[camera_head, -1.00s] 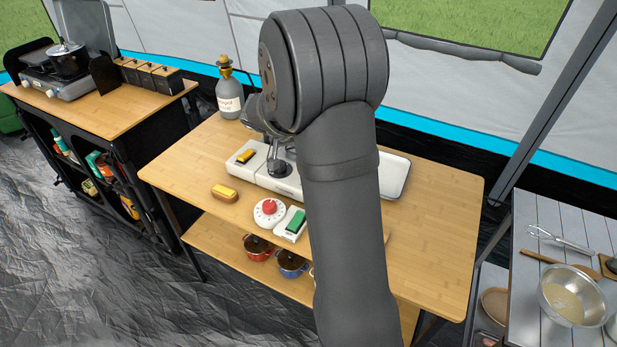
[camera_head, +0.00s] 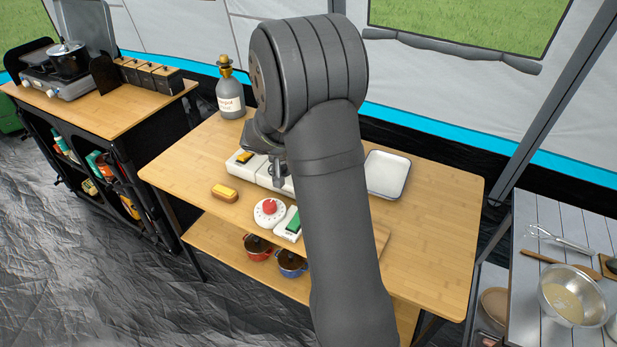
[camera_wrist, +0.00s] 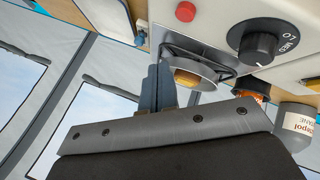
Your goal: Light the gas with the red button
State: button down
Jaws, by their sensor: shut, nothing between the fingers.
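The red button (camera_wrist: 185,11) shows at the top of the wrist view, on a white panel beside a black knob (camera_wrist: 258,43) marked with settings. My gripper (camera_wrist: 162,66) is shut and empty; its fingertips point toward the panel's side of the view, below the button and apart from it in the picture. A round metal burner (camera_wrist: 193,68) sits to the right of the fingers. In the head view my gripper (camera_head: 278,178) hangs over the white unit (camera_head: 238,165), and my arm hides much of that unit. The red button cannot be made out there.
A grey gas bottle (camera_head: 230,97) stands behind the unit. A white tray (camera_head: 388,175) lies right of my arm.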

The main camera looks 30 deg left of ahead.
jog(key=shift+f, duration=2.25)
jog(key=shift+f, duration=0.2)
jog(key=shift+f, duration=0.25)
jog(key=shift+f, duration=0.55)
dwell(0.8)
jog(key=shift+r, duration=1)
jog(key=shift+r, duration=2.5)
jog(key=shift+f, duration=0.15)
